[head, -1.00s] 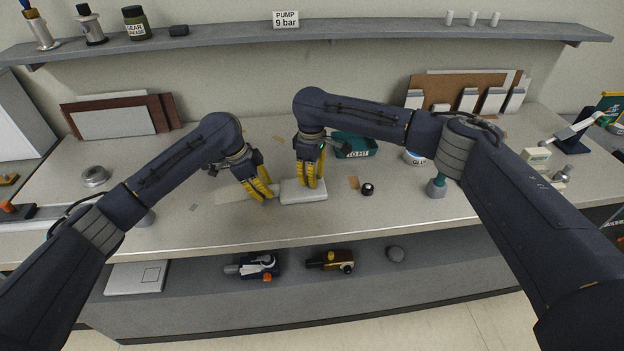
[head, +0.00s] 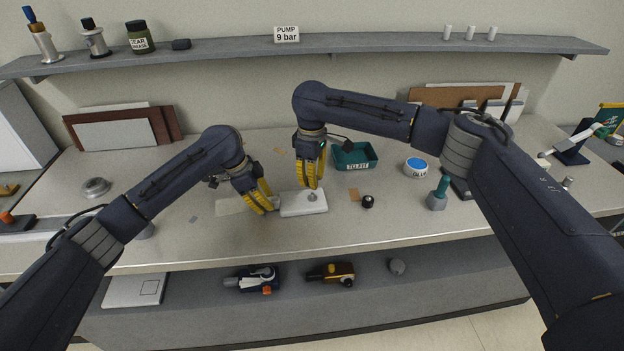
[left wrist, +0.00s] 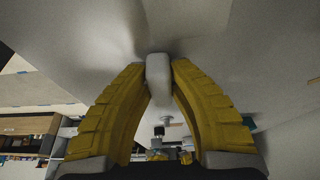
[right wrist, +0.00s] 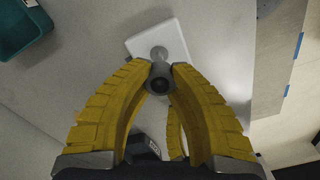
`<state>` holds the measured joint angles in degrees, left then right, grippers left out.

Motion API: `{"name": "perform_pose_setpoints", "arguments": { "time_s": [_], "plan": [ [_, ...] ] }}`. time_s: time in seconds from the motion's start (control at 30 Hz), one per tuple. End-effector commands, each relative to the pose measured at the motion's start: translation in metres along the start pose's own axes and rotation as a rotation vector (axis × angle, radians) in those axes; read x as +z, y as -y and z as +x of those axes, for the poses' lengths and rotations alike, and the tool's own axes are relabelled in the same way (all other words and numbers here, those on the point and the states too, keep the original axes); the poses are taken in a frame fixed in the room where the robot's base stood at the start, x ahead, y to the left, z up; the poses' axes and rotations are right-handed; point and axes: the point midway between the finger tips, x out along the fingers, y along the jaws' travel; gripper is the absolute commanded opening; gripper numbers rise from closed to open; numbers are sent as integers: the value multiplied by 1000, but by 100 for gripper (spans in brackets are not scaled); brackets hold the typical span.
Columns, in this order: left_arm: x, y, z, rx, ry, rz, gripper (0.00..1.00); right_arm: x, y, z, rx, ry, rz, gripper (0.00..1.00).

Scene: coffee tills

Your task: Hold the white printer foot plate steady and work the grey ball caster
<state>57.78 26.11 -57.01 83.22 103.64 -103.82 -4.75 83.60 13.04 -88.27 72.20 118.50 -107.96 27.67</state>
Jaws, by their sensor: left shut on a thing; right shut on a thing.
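The white printer foot plate (head: 292,209) lies flat on the worktop at the front middle. My left gripper (head: 271,206) is shut on its left end; in the left wrist view that white end (left wrist: 158,72) sits between the yellow fingertips. My right gripper (head: 312,186) is above the plate. In the right wrist view its fingertips are shut on the grey ball caster (right wrist: 160,78), with a dark round end facing the camera.
A teal "TO FIT" tray (head: 354,164) stands behind right of the plate. A small dark round part (head: 368,202), a blue-lidded glue tub (head: 416,168) and a green-handled tool (head: 438,194) stand to the right. The worktop in front is clear.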

Motion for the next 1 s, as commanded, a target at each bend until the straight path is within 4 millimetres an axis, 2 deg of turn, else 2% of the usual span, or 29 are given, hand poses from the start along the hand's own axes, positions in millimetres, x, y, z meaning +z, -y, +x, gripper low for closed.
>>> {"name": "perform_pose_setpoints", "arguments": {
  "time_s": [0.37, 1.0],
  "plan": [
    [1, 0, 1, 1, 2, -1, 0, 0, 0, -6, 1, -1, 0, 0],
    [1, 0, 1, 1, 1, -1, 0, 0, 0, -47, 1, 0, 0, 0]
  ]
}}
